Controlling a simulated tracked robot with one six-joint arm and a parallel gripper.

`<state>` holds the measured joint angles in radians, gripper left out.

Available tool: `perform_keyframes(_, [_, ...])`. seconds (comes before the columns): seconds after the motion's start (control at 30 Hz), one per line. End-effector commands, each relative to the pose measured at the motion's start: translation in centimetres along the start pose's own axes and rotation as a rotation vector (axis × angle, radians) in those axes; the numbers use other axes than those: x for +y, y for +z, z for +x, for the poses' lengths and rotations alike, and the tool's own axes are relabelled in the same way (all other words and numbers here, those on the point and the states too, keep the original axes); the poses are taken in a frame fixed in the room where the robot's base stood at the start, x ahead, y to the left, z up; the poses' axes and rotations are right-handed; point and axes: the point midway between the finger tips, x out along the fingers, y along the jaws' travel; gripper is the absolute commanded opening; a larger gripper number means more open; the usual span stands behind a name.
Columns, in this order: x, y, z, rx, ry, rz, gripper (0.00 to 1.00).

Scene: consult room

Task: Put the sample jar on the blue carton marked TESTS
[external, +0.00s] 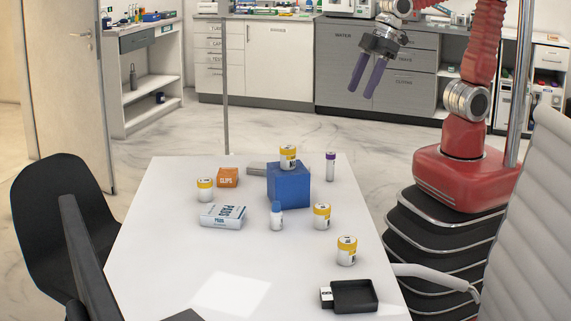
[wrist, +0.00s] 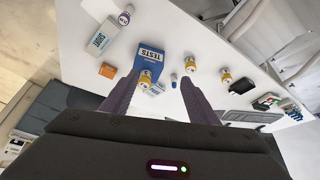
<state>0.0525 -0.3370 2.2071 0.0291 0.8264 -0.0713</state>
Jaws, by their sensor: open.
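The blue carton (external: 289,190) stands near the back middle of the table; its TESTS lettering shows in the wrist view (wrist: 149,55). A white jar with a yellow lid (external: 288,157) appears to stand on the carton's top. Similar yellow-lidded jars stand at the left (external: 205,190), right of the carton (external: 322,216) and nearer the front right (external: 346,251). Their labels are too small to tell which is the sample jar. My gripper (external: 366,80) is open and empty, high beyond the table's back right, apart from everything. Its purple fingers show in the wrist view (wrist: 159,77).
A white PADS box (external: 223,216), an orange CLIPS box (external: 228,177), a blue-capped bottle (external: 277,217) and a purple-capped vial (external: 330,167) stand around the carton. A black tray (external: 354,310) lies at front right.

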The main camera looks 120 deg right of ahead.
Motion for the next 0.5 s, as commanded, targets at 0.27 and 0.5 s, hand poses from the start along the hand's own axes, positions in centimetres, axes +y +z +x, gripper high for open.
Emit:
perform_keyframes(0.27, [-1.0,6.1,-2.9,0.026,-0.001,0.001,0.54])
perform_keyframes(0.5, [-1.5,10.9,-4.0,0.043,-0.001,0.002,0.54])
